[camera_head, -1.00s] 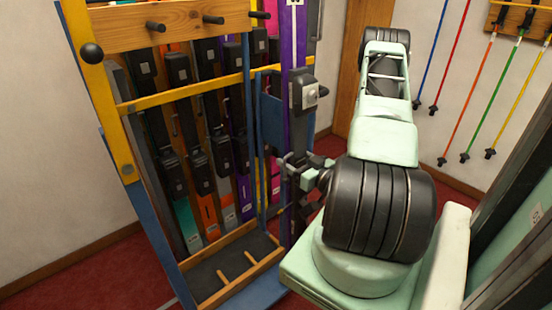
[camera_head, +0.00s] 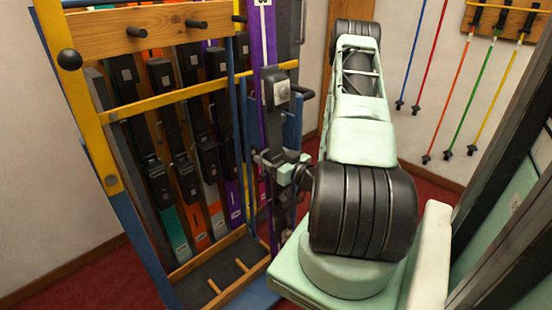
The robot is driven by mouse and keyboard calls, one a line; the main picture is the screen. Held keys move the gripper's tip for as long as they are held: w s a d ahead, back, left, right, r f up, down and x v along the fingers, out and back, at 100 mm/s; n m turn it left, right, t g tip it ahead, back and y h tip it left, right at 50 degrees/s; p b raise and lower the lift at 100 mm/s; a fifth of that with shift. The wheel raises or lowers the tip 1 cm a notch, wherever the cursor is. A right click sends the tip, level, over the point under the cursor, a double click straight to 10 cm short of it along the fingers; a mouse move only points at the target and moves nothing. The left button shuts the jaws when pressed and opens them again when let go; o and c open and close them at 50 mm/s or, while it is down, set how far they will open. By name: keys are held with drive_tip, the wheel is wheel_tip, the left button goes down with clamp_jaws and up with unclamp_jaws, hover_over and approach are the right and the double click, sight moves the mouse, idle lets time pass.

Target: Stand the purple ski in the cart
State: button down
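The purple ski (camera_head: 264,32) stands nearly upright with its black and grey binding (camera_head: 277,88) facing me. My gripper (camera_head: 272,165) is shut around the ski just below the binding; the fingers are partly hidden by the ski and my arm. The cart (camera_head: 82,120) is a yellow and blue frame with a wooden peg bar (camera_head: 165,30) on top and a divided wooden tray (camera_head: 190,272) at the bottom. The ski is at the cart's right side. Its lower end is hidden behind my arm, so I cannot tell whether it touches the tray.
Several other skis (camera_head: 205,150) with dark bindings stand upright behind the cart's front bars; I cannot tell whether in it or behind it. Coloured poles (camera_head: 440,85) hang on the right wall. A dark framed structure (camera_head: 505,190) is close at right. Red floor (camera_head: 85,280) is clear at lower left.

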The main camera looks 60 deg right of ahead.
drive_tip(key=shift+p+x, duration=1)
drive_tip(key=shift+x, duration=7.15)
wheel_tip(320, 180, down, 6)
drive_tip(key=w+b, duration=0.1)
drive_tip(key=b, duration=0.3)
drive_tip(key=shift+w+d, duration=0.2)
drive_tip(key=shift+d, duration=0.05)
drive_tip(key=shift+f, duration=0.15)
drive_tip(key=shift+c, duration=1.2)
unclamp_jaws()
drive_tip(key=shift+o, duration=0.6)
drive_tip(key=shift+s+f, duration=0.1)
drive_tip(key=shift+f, duration=0.15)
drive_tip(key=shift+r, duration=0.1)
